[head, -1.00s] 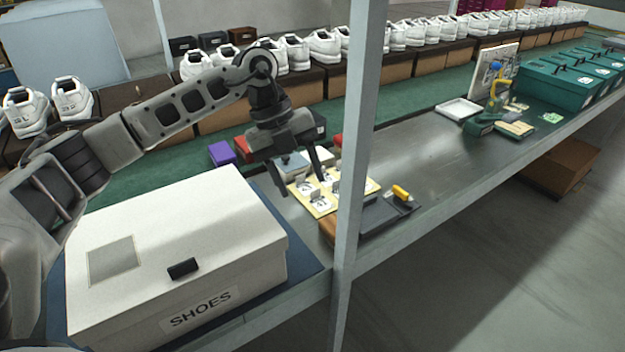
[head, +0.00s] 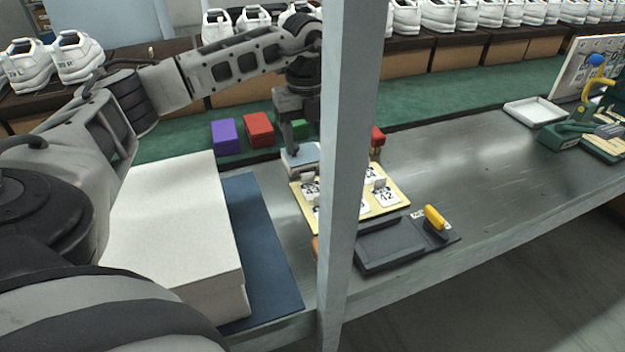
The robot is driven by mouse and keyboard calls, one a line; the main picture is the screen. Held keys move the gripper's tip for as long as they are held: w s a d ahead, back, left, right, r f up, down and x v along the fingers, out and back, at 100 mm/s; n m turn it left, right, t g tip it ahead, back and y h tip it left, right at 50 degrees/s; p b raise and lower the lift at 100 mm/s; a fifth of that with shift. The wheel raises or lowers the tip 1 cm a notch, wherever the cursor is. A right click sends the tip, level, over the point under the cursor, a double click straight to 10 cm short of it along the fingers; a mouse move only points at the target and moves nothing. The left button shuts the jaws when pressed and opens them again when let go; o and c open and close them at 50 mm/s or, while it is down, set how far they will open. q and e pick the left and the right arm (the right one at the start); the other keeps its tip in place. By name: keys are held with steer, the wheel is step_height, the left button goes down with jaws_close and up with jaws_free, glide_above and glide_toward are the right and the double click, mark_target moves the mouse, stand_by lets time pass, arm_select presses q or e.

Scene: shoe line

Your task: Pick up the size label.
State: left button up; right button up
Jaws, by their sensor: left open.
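Several white size labels (head: 382,196) with black print stand or lie on a yellow board (head: 397,209). The grey post hides the middle of this board, and the label numbers are mostly too small to read. My left gripper (head: 302,138) points down, open, above and behind the board's back left part. It is close over a grey-blue block (head: 296,160). The post hides part of its right side, and no label shows between its fingers. My right gripper is not in view.
The upright grey post (head: 346,150) stands in front of the board. A dark tray (head: 385,246) with a yellow-handled tool (head: 435,218) lies front right. A white shoe box (head: 175,220) is at left. Purple (head: 226,136) and red (head: 259,130) boxes stand behind.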

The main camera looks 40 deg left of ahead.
mark_target(308, 181)
arm_select(q)
step_height(308, 181, down, 8)
steer(key=shift+d+f, duration=0.1)
steer(key=shift+f, duration=0.15)
steer(key=c, duration=1)
